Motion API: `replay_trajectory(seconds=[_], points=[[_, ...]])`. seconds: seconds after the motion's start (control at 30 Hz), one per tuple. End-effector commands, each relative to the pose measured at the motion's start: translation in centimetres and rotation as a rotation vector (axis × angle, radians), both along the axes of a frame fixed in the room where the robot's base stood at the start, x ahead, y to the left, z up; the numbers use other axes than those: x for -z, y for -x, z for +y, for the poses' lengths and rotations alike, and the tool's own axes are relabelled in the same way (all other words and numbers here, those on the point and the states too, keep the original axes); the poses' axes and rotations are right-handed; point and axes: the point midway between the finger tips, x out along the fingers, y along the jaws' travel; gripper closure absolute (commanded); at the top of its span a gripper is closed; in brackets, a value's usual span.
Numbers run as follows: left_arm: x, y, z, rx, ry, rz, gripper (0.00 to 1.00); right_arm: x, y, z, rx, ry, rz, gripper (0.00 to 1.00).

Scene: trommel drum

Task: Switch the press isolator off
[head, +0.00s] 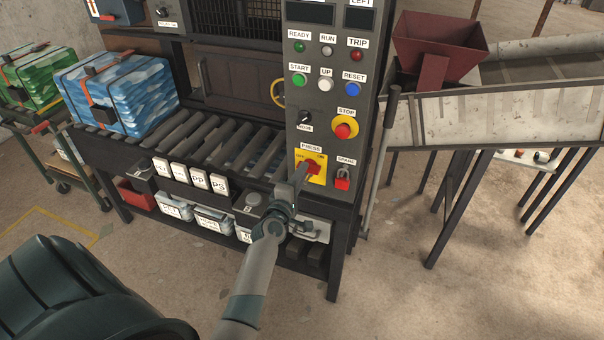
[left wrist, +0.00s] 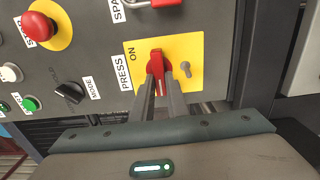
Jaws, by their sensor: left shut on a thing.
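The press isolator is a red rotary handle (head: 314,170) on a yellow plate (head: 319,179) under the PRESS label, low on the grey control panel. My left gripper (head: 301,178) reaches it from below and in front. In the left wrist view the red handle (left wrist: 158,63) stands between the two fingers (left wrist: 161,88), which are shut on it. There the handle runs roughly up and down the picture on the yellow plate (left wrist: 190,48), with ON printed to its left. The fingers hide part of the handle and plate. My right gripper is not in view.
A red padlock (head: 342,178) hangs at the SPARE label just right of the isolator. The red stop button (head: 343,131) and mode knob (head: 305,118) are above. A roller conveyor (head: 215,140) lies left; a long upright lever (head: 381,150) stands right of the panel.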

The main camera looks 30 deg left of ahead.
Motion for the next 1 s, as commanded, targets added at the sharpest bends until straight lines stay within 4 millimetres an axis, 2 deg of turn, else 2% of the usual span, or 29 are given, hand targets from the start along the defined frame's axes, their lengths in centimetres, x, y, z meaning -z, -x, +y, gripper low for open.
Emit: replay_trajectory(seconds=[0.1,0.13,0.2,0.67,0.87,1.0], points=[[-0.1,0.0,0.1,-0.002,0.002,-0.001,1.00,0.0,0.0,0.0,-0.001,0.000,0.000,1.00],[-0.1,0.0,0.1,-0.002,0.002,-0.001,0.79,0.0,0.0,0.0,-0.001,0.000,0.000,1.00],[-0.1,0.0,0.1,-0.002,0.002,-0.001,0.68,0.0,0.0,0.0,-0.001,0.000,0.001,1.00],[0.1,0.6,-0.2,0.000,0.001,0.001,0.68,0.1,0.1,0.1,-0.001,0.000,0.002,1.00],[0.1,2.7,-0.6,-0.001,0.001,0.000,0.68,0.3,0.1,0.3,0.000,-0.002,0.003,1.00],[0.3,5.1,-1.2,-0.001,0.001,0.002,0.68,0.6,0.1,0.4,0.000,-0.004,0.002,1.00]])
